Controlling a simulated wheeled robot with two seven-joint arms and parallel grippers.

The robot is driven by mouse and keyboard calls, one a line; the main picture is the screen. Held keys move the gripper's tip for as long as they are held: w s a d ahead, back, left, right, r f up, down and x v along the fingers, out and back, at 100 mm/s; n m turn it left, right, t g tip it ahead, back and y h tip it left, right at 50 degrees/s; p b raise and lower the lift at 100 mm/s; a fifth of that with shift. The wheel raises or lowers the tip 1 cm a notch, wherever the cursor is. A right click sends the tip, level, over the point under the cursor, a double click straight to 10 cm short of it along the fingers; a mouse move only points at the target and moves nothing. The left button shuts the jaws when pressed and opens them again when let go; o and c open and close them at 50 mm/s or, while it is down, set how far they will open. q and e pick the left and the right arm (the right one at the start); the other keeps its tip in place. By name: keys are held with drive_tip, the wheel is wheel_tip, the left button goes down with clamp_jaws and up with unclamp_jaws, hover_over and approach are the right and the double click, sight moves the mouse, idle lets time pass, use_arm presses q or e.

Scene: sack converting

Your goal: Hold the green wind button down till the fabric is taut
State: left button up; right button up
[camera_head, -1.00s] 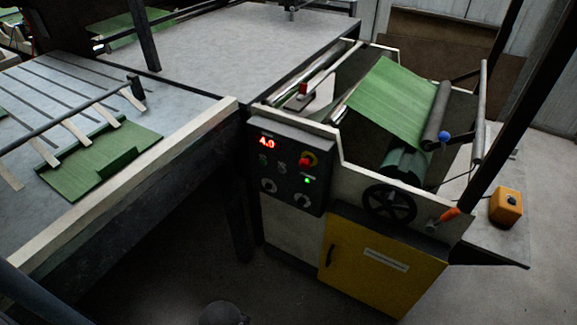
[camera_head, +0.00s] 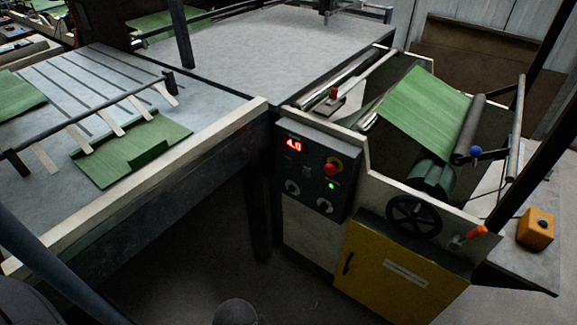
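The dark control panel (camera_head: 315,172) on the machine's front has a red display reading 4.0, a red knob on yellow (camera_head: 331,168), two pale dials and a small lit green spot (camera_head: 331,185). Whether that spot is a lamp or the wind button, I cannot tell; other small controls on the panel are too dim to make out. The green fabric (camera_head: 430,108) runs as a sloping, fairly flat sheet beside a grey roller (camera_head: 470,127), with a green roll (camera_head: 436,176) below. Neither of my grippers is in view.
A black handwheel (camera_head: 413,217), an orange-handled lever (camera_head: 474,233) and an orange box with a black button (camera_head: 535,229) are at the right. A yellow cabinet door (camera_head: 398,268) is below. A table (camera_head: 55,78) with green cloth pieces stands left. Floor shows in front.

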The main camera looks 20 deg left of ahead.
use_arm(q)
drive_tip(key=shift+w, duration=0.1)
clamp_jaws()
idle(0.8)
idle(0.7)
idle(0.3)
